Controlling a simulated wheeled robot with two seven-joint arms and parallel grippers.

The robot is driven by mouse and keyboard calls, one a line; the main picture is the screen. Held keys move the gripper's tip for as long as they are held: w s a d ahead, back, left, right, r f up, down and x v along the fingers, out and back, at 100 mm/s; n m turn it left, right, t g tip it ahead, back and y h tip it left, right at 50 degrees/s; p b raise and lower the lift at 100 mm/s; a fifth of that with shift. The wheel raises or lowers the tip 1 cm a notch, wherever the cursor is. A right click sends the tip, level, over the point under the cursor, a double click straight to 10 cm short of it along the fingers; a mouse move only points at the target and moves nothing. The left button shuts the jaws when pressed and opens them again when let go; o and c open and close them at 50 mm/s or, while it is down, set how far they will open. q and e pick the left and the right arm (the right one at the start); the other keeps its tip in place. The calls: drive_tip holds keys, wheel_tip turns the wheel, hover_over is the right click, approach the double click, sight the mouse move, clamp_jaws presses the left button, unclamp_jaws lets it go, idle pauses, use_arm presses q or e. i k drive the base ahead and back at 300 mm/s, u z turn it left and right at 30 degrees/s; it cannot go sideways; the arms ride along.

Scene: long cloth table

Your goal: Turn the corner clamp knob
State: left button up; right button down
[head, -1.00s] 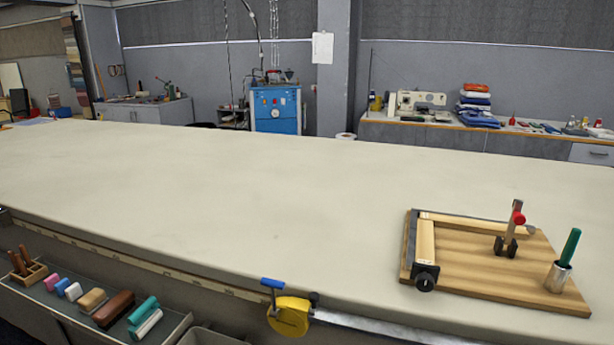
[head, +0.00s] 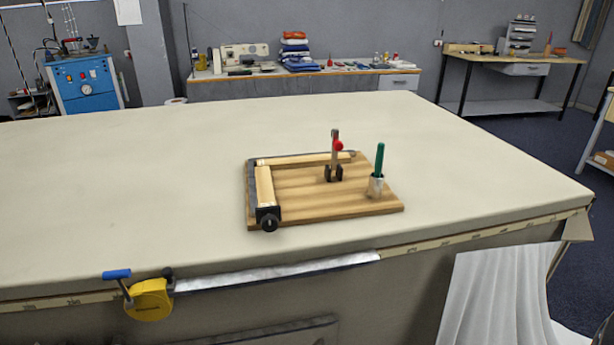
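The corner clamp (head: 251,190) lies on a wooden board (head: 310,205) on the long cloth table. It holds two light wooden strips that meet in a corner. Its black round knob (head: 269,223) sits at the front left end, facing the table's near edge. An upright toggle clamp (head: 335,160) with a red tip stands on the board. Neither of my grippers is in view.
The table top (head: 120,180) is clear left of and behind the board. A yellow device (head: 149,300) with a blue handle and a metal rail (head: 275,272) are at the near edge. White cloth (head: 497,295) hangs at the right front. A back bench (head: 310,88) stands beyond.

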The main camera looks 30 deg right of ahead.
sight(270, 224)
drive_tip(key=z, duration=1.8)
drive_tip(key=k, duration=0.85)
drive_tip(key=u, duration=1.7)
drive_tip(key=i, duration=0.5)
drive_tip(key=z, duration=0.05)
